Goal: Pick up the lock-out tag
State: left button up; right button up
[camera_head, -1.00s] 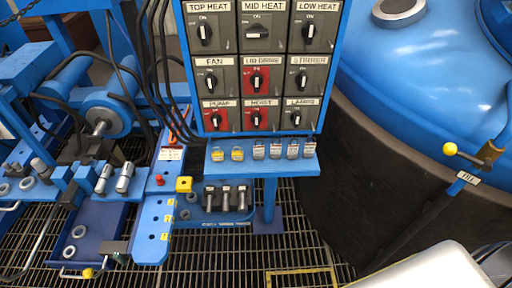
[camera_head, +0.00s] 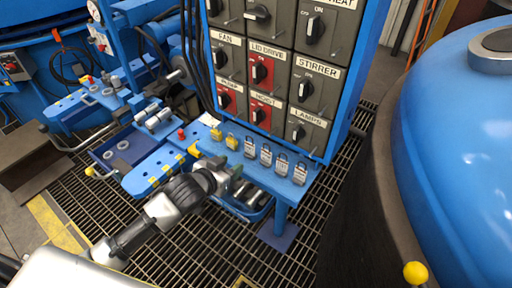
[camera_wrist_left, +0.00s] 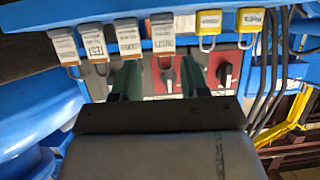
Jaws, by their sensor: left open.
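Several small grey-and-white labelled tags with shackles (camera_head: 266,156) stand in a row on the blue shelf (camera_head: 268,178) below the switch panel. I cannot tell which one is the lock-out tag. Two yellow padlocks (camera_head: 231,142) stand at the left of the row. My left gripper (camera_head: 236,172) is just in front of the shelf, near the tags. In the left wrist view its two fingers (camera_wrist_left: 161,78) are apart with nothing between them. There a white-labelled tag (camera_wrist_left: 162,32) is beyond the fingers, with the yellow padlocks (camera_wrist_left: 208,22) to its right. My right gripper is out of view.
The switch panel (camera_head: 280,75) with black and red switches rises behind the shelf. A large blue vessel (camera_head: 450,120) stands at the right. A blue bench with metal parts (camera_head: 153,118) is at the left. Grating floor (camera_head: 185,245) lies below.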

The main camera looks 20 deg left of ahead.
aim_at(249, 152)
pick_arm(q)
jog(key=shift+b+x, duration=0.35)
jog(key=shift+x, duration=4.85)
jog(key=shift+a+r, duration=0.1)
jog(key=shift+a, duration=0.1)
jog(key=shift+c, duration=0.3)
jog(key=c, duration=0.5)
